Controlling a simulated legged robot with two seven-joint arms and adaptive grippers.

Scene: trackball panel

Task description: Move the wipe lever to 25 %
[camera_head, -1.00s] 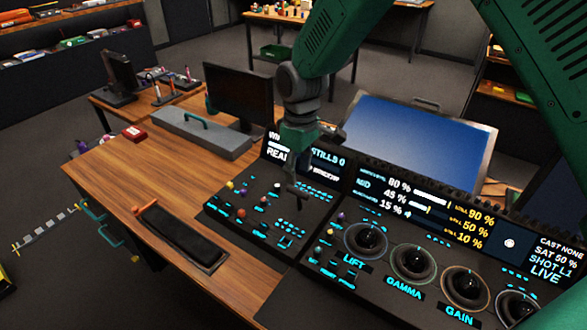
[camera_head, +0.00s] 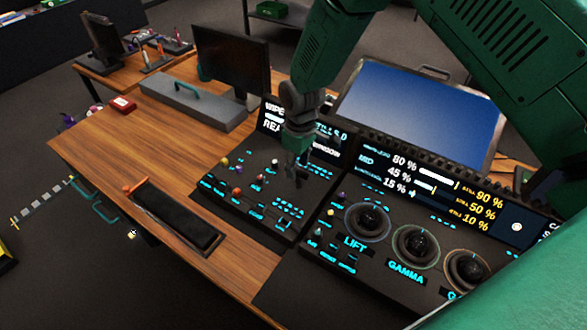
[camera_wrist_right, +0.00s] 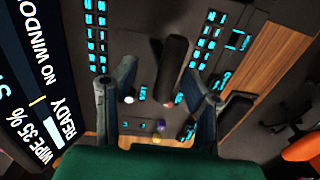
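The wipe lever (camera_wrist_right: 172,70) shows in the right wrist view as a dark upright bar on the black panel. My right gripper (camera_wrist_right: 160,78) is open, with one finger on each side of the lever; I cannot tell whether either touches it. In the head view the right gripper (camera_head: 298,172) is over the upper part of the left panel section and hides the lever. The panel display (camera_wrist_right: 48,115) reads "WIPE 35 %", "READY" and "NO WINDOW". My left gripper is not in view.
The right panel section has large trackballs (camera_head: 368,220), with percentage readouts behind. Small coloured knobs (camera_head: 237,192) stand left of the right gripper. A dark tray (camera_head: 178,218), a grey case (camera_head: 190,104) and monitors (camera_head: 232,68) are on the desk. The wooden desktop (camera_head: 130,143) at left is mostly clear.

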